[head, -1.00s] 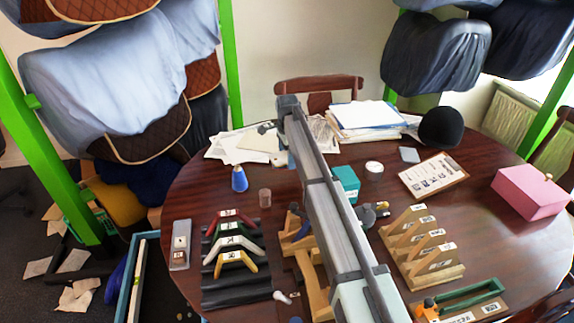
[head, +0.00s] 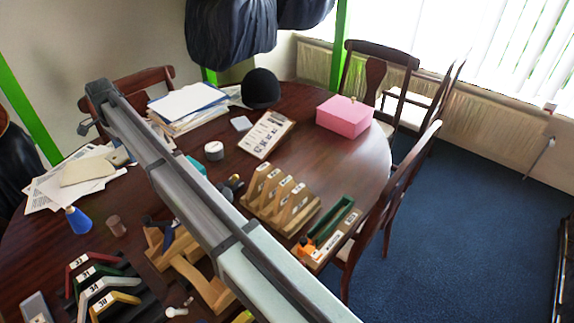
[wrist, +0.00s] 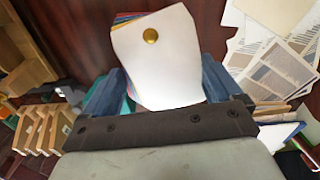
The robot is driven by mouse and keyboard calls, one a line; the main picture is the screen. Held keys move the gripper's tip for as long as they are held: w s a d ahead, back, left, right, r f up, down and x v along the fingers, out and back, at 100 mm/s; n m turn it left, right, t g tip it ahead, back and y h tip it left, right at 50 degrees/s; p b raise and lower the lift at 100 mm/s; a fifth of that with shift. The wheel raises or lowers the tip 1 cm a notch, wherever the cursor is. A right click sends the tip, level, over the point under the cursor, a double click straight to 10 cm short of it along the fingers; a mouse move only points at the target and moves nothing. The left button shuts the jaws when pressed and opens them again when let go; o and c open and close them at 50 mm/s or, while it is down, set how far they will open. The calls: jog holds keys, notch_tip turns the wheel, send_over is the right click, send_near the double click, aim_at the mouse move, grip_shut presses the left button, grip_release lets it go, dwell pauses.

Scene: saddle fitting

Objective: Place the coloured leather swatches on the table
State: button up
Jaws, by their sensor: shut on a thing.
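In the wrist view my gripper (wrist: 160,88) is shut on the leather swatches (wrist: 158,60). They form a bundle with a plain white top sheet and a brass stud near its upper end. Thin red, blue and yellow edges show along its upper left side. The bundle sticks out past the blue fingers, above the table. In the head view my arm reaches to the upper left, with its end over the far left part of the dark wooden table (head: 345,160). The fingers and the swatches are not clear there.
Loose papers (head: 50,190) and a paper stack (head: 188,106) lie near my arm's end. Bare tabletop lies around the pink box.

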jog(key=w+d+m, duration=0.1)
jog(key=w+d, duration=0.3)
jog(key=d, duration=0.5)
jog(key=w+d+m, duration=0.2)
jog(key=w+d, duration=0.2)
jog(key=d, duration=0.6)
jog(key=m, duration=0.7)
send_over(338, 164)
notch_tip(338, 164, down, 4)
jog(key=shift+s+f, duration=0.15)
jog(key=shift+f, duration=5.4)
jog(key=shift+f, duration=0.1)
jog(key=o, duration=0.8)
